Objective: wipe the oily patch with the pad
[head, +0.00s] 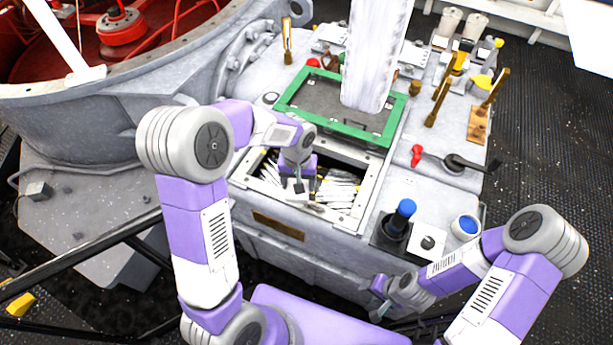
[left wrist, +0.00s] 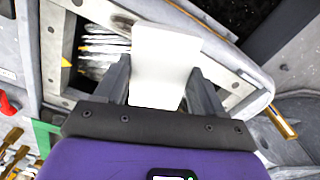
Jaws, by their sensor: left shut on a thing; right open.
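A white pad (left wrist: 165,65) stands between the fingers of my left gripper (left wrist: 163,85), which is shut on it. In the head view my left gripper (head: 298,188) hangs over the front part of the open recess in the grey console; the pad is hard to make out there. A brownish dark smudge (left wrist: 122,22), which looks like the oily patch, shows on the pale recess rim beside the pad's far edge. The pad covers part of that area, so I cannot tell whether they touch. My right gripper (head: 382,298) is open and empty, low in front of the console.
The green-framed panel (head: 337,105) lies behind the recess, under a tall white streaked column (head: 374,55). A blue-topped knob (head: 403,212), a red-handled lever (head: 440,158) and several brass levers stand to the right. A large round grey housing (head: 130,100) fills the left.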

